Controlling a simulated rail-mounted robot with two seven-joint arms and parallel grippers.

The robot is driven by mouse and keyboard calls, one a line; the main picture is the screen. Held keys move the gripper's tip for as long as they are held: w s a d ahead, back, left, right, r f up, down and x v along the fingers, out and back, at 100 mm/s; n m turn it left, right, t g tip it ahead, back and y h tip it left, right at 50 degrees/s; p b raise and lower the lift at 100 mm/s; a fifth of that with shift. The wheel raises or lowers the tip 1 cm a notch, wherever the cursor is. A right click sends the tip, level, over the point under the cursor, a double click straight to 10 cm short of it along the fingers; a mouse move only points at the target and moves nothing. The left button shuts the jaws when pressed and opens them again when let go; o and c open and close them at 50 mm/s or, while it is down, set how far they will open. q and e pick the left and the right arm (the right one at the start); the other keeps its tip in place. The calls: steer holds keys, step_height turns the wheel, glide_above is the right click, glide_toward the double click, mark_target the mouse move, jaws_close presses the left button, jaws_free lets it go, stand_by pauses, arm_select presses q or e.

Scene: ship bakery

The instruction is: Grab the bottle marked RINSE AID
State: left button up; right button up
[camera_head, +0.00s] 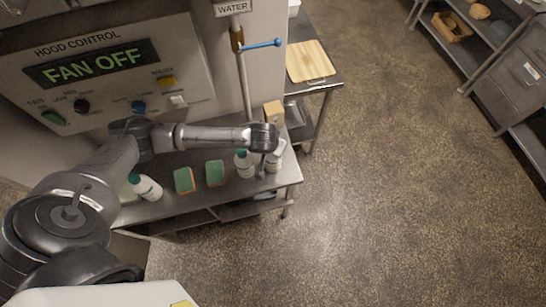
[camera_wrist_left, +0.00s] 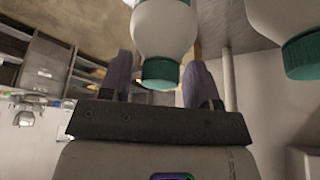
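Three white bottles with teal caps stand on the steel table under the hood panel: one at the left (camera_head: 146,188), one just left of my left gripper (camera_head: 243,164) and one just right of it (camera_head: 275,160). No label is readable, so I cannot tell which is RINSE AID. My left gripper (camera_head: 262,172) points down among the right-hand bottles. In the left wrist view its fingers (camera_wrist_left: 163,85) are apart, with one bottle's teal cap (camera_wrist_left: 160,72) between them and gaps on both sides. A second bottle (camera_wrist_left: 285,25) is beside them. My right gripper is not in view.
Two green sponges (camera_head: 184,180) (camera_head: 215,173) lie between the bottles on the steel table (camera_head: 165,208). A small wooden block (camera_head: 273,112) stands behind. A cutting board (camera_head: 310,61) lies on a further table. The vertical WATER pipe (camera_head: 243,80) with a blue lever is close behind my arm.

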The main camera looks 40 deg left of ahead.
arm_select(q)
jaws_close()
stand_by(0.3)
stand_by(0.5)
